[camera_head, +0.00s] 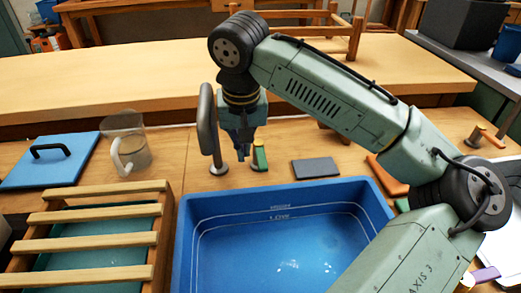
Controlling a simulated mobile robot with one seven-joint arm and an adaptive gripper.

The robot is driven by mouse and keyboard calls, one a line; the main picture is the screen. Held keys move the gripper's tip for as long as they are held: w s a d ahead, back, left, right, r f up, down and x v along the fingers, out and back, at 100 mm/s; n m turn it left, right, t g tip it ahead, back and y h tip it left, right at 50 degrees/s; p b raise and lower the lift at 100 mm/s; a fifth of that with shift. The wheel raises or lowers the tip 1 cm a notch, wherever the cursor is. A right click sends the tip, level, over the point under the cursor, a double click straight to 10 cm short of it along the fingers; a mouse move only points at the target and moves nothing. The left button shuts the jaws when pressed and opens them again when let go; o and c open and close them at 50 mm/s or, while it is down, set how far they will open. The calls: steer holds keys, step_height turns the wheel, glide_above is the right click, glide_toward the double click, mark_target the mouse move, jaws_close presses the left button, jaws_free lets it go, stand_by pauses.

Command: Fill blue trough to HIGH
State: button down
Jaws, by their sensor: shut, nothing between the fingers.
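The blue trough (186,240) stands at the bottom centre, partly hidden at right by my arm. Its inner back wall has two white lines, the lower marked LOW and the upper with a label too small to read surely. Pale glints show on its floor; I cannot tell how much water is in it. A grey upright spout (208,125) stands behind the trough's back left edge. A small post with a green handle (260,157) stands to the spout's right. My gripper (243,155) is shut and empty, pointing down between the spout and the green handle; contact is unclear.
A clear jug (133,150) and a blue board with a black handle (48,165) are at left. A wooden slatted rack (95,215) lies over a teal tray beside the trough. A dark grey slab (315,167) lies behind the trough. The far bench is mostly clear.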

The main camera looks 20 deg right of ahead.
steer(key=shift+f, duration=0.2)
steer(key=shift+f+b, duration=0.85)
steer(key=shift+f, duration=0.7)
steer(key=shift+s+d+p, duration=0.2)
steer(key=shift+d+p, duration=0.05)
steer(key=shift+d, duration=0.95)
steer(key=shift+s+d+p, duration=0.15)
steer(key=shift+d+p, duration=0.05)
steer(key=shift+d, duration=1)
step_height(320, 180, up, 4)
steer(key=p, duration=0.4)
steer(key=shift+r, duration=0.15)
